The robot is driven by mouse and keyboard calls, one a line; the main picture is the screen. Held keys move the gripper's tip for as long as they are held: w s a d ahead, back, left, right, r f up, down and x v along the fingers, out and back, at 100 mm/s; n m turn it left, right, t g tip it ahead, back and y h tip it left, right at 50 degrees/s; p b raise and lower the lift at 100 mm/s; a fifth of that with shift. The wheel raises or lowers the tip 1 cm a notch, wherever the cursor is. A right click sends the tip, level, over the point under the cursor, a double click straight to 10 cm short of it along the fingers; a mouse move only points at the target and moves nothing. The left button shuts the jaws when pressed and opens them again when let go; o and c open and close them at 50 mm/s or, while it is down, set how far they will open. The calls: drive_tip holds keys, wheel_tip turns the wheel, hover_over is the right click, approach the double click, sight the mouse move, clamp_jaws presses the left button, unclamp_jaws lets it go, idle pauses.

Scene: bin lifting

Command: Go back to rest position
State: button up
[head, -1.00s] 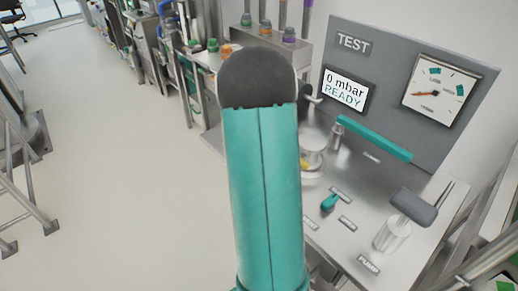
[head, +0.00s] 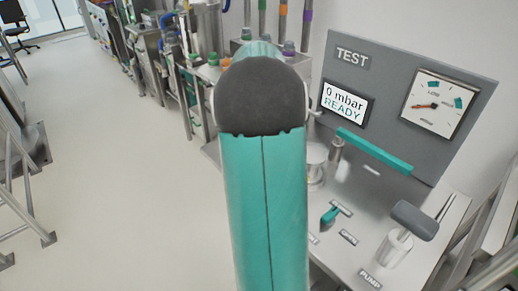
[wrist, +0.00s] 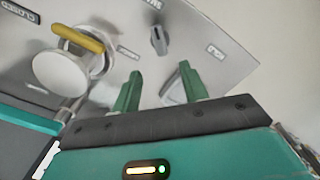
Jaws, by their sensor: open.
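My gripper (wrist: 158,92) shows in the wrist view with its two green fingers apart and nothing between them. It is above the steel bench top, apart from the yellow-handled valve (wrist: 78,40) on its left. In the head view my teal arm link with a dark rounded joint stands upright in the middle and hides my gripper.

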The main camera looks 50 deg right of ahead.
wheel_tip(320, 180, up, 2)
drive_tip(key=shift+r, duration=0.15)
idle(0.6)
